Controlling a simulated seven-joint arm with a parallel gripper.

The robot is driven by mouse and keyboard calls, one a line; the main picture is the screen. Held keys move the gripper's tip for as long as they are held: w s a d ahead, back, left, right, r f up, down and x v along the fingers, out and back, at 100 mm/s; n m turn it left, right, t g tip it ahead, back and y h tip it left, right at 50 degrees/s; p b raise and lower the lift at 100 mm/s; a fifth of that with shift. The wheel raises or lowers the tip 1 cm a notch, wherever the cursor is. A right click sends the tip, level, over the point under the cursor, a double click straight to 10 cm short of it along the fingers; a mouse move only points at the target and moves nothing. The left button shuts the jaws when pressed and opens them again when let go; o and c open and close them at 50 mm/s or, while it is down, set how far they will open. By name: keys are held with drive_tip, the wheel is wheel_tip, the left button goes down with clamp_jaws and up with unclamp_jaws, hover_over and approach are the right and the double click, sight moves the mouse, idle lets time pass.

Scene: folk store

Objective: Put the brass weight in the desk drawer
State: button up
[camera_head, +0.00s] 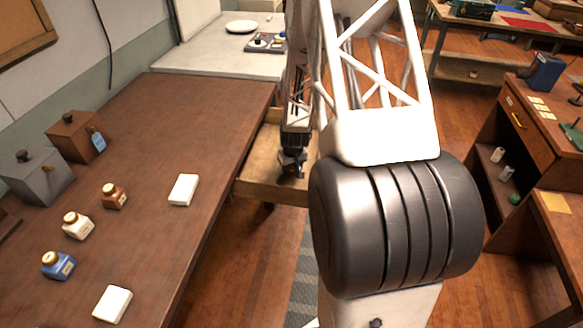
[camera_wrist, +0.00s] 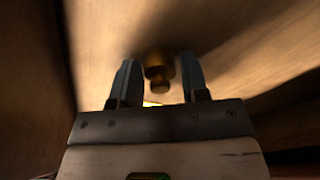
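The brass weight (camera_wrist: 159,66), a small rounded knobbed piece, shows in the wrist view between the two dark fingers of my gripper (camera_wrist: 159,80). A narrow gap shows on each side of it, so the fingers are open around it. It appears to be at the wooden drawer floor (camera_wrist: 235,60); exact contact is hard to tell. In the head view, my gripper (camera_head: 291,168) points down inside the pulled-out desk drawer (camera_head: 266,190), at the right side of the dark brown desk (camera_head: 150,130). The weight cannot be made out there, and my arm covers the drawer's right part.
Drawer walls stand close around my gripper.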

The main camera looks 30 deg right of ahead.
sight(293, 171)
drive_tip(key=shift+o, duration=1.2)
wheel_tip(293, 171, up, 12)
drive_tip(key=s, duration=0.1)
drive_tip(key=shift+s, duration=0.2)
drive_tip(key=shift+a+r, duration=0.1)
drive_tip(key=shift+r, duration=0.05)
